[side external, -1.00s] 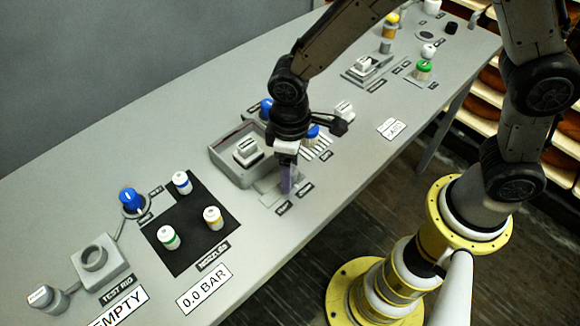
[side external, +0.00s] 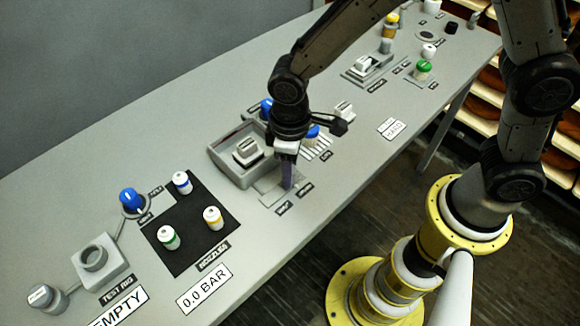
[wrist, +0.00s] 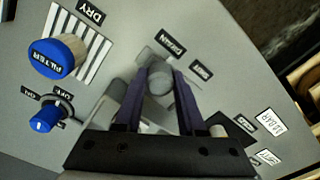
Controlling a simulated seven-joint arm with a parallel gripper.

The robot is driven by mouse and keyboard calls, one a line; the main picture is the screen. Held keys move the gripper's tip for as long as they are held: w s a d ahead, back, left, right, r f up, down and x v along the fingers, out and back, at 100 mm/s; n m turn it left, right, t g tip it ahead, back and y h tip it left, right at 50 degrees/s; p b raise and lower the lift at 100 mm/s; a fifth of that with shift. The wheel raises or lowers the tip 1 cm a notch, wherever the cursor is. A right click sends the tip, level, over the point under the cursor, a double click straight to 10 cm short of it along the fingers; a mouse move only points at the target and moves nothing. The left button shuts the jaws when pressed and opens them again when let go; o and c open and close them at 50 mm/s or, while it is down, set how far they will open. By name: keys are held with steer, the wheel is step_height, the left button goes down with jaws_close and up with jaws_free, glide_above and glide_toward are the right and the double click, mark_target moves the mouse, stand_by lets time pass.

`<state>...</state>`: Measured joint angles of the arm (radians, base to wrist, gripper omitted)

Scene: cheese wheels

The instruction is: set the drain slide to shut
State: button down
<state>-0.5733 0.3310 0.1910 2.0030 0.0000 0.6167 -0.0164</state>
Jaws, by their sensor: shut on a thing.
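My gripper (side external: 288,186) points down at the front part of the grey bench, on a light grey slide plate (side external: 268,187) beside the tray. In the wrist view my gripper (wrist: 160,88) has its two purple fingers closed on either side of a small round grey knob, which looks like the drain slide's knob (wrist: 160,80). A dark label (wrist: 172,43) that seems to read DRAIN lies just beyond the fingertips, with a second small label (wrist: 201,71) to its right. The fingers and hand hide part of the slide, so I cannot tell its exact setting.
A raised grey tray (side external: 222,169) with a switch block stands just left of my gripper. A blue FILTER knob (wrist: 55,57) and a smaller blue on/off knob (wrist: 44,118) are close by. Bottles stand on a black mat (side external: 177,240) further left. The bench front is mostly clear.

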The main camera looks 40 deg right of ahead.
mark_target(274, 195)
stand_by(0.7)
steer(key=shift+a+r, duration=0.1)
steer(key=shift+a, duration=2.2)
steer(key=c, duration=0.5)
jaws_free()
step_height(274, 195, up, 14)
steer(key=shift+d, duration=0.1)
